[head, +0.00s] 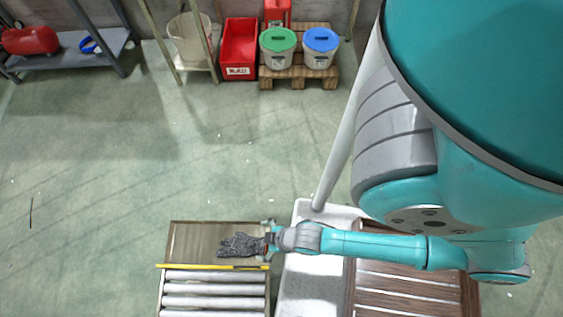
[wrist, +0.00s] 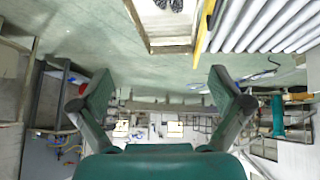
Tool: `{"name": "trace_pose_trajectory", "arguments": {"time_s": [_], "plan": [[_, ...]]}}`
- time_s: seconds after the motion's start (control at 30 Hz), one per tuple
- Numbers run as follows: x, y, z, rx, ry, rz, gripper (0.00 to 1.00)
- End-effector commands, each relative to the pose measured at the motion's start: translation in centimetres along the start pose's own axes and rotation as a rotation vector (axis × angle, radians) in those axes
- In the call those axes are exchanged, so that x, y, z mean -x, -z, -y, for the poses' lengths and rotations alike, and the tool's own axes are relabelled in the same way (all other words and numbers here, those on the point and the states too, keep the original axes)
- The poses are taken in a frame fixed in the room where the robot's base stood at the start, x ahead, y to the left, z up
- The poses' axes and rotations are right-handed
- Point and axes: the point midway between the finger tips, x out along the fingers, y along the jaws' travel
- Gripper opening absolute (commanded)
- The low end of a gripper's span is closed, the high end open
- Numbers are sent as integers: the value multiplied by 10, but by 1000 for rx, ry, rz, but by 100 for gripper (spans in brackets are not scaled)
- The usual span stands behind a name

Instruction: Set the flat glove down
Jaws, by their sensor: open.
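The flat glove (head: 240,245) is dark grey and speckled. It appears to lie on the brown end plate (head: 190,240) of a roller conveyor, just behind the yellow strip (head: 200,267). My gripper (head: 268,240) is right of the glove, at the plate's right edge in the head view. In the wrist view my gripper (wrist: 162,92) is open, with nothing between its fingers. Part of the glove (wrist: 172,4) shows at the top edge of the wrist view, on the plate and away from the fingers.
Metal rollers (head: 213,289) run in front of the yellow strip. A pale surface (head: 308,285) and a brown slatted top (head: 410,290) lie to the right. A red bin (head: 239,50), lidded buckets on a pallet (head: 298,72) and shelves stand far back. The floor between is mostly clear.

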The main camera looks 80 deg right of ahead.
Motion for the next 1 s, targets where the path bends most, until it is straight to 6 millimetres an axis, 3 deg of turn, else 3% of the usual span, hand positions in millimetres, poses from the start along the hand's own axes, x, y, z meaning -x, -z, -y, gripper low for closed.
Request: {"name": "trace_pose_trajectory", "arguments": {"time_s": [0.03, 0.17, 0.4, 0.5, 0.7, 1.0], "plan": [[22, 3, 0, -8, -5, -48, 100], [78, 25, -2, -31, -17, -200, 100], [190, 79, -8, -72, -29, -469, 100], [228, 99, -10, -84, -30, -556, 100], [268, 123, -12, -98, -30, -652, 100], [272, 126, -13, -99, -30, -663, 100]]}}
